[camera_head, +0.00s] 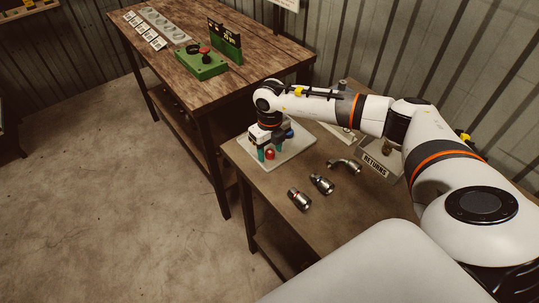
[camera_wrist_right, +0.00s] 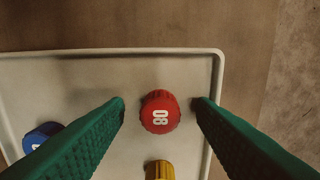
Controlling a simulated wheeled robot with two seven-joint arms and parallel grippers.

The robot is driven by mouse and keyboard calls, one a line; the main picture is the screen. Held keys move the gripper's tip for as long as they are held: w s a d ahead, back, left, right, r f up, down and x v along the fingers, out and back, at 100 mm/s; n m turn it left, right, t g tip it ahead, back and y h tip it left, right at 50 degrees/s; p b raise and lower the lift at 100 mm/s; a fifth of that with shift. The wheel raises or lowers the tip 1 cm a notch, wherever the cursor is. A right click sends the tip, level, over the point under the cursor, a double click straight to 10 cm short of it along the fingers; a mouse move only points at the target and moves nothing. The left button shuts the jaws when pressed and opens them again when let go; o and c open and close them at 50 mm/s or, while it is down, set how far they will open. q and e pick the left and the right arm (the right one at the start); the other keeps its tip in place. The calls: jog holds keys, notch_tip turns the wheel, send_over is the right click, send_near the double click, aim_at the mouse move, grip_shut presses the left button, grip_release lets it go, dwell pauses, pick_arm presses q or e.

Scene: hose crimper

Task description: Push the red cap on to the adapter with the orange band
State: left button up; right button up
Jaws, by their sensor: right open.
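The red cap (camera_wrist_right: 159,112), marked 08, stands on the pale tray (camera_wrist_right: 60,75) in the right wrist view. It also shows in the head view (camera_head: 270,155), under my right gripper. My right gripper (camera_wrist_right: 159,103) is open, with its green fingers on either side of the cap and visible gaps to it. Three metal fittings lie on the table: a near one (camera_head: 299,199), a middle one (camera_head: 321,183) and a bent one (camera_head: 344,166). They are too small to tell surely which has the orange band. My left gripper is not in view.
A blue cap (camera_wrist_right: 40,136) and a yellow cap (camera_wrist_right: 159,170) share the tray. A box labelled RETURNS (camera_head: 376,166) stands right of the fittings. A green fixture (camera_head: 201,64) stands on the other wooden table. The table's front area is clear.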

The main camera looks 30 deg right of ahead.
aim_at(270, 152)
jog(key=c, duration=1.1)
jog(key=shift+o, duration=0.2)
jog(key=shift+r+p, duration=2.3)
jog(key=shift+r, duration=1.25)
